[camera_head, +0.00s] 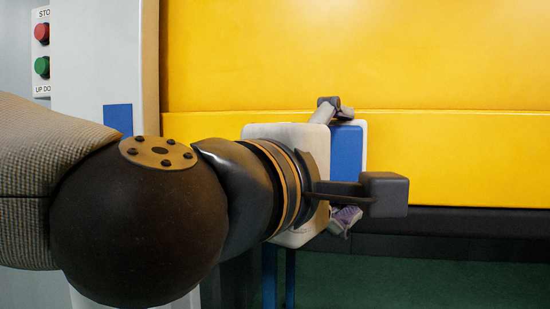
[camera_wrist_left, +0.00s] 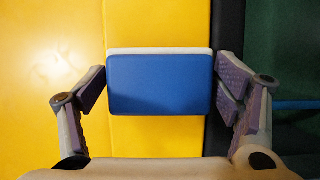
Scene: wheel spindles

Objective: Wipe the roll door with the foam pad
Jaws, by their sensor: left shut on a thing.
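The roll door (camera_head: 420,60) is a large yellow surface filling the upper right of the head view. It also fills the left of the left wrist view (camera_wrist_left: 40,130). My left gripper (camera_head: 338,163) is in front of the door's lower part, shut on the foam pad (camera_head: 347,150). The pad is a blue block with a white layer on the door side. In the left wrist view the pad (camera_wrist_left: 160,85) sits between the two fingers. I cannot tell whether its white face touches the door. My wrist hides part of the pad. My right gripper is not in view.
A white post (camera_head: 80,75) with a blue square (camera_head: 118,119) stands left of the door. A panel with a red button (camera_head: 41,33) and a green button (camera_head: 41,67) is at the far left. A dark strip (camera_head: 460,222) and green floor (camera_head: 440,285) lie below the door.

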